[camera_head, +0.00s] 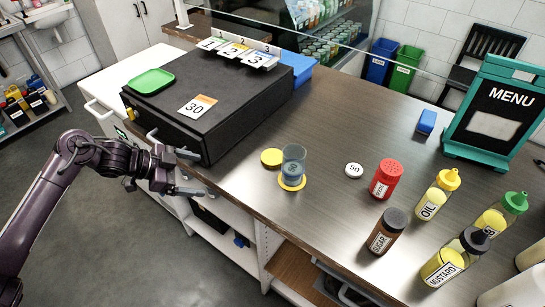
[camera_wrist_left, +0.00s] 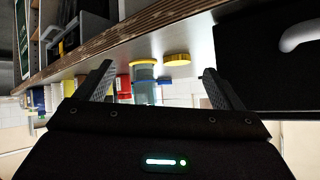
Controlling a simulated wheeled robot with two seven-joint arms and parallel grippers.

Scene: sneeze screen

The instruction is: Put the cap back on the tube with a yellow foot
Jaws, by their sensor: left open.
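The tube (camera_head: 293,164) is clear with a bluish tint and stands upright on its yellow foot (camera_head: 291,184) near the counter's front edge. A round yellow cap (camera_head: 271,157) lies flat on the counter just left of the tube, apart from it. My left gripper (camera_head: 193,172) is open and empty, left of the tube and cap, beside the black box's front corner. The left wrist view is upside down; the tube (camera_wrist_left: 144,88) and the cap (camera_wrist_left: 177,59) show beyond the spread fingers (camera_wrist_left: 158,70). My right gripper is not in view.
A black cash drawer box (camera_head: 215,110) stands left of the tube. A white "50" disc (camera_head: 354,170), red shaker (camera_head: 386,179), sugar shaker (camera_head: 387,231) and several sauce bottles stand to the right. The counter behind the tube is clear; a menu board (camera_head: 495,112) stands far right.

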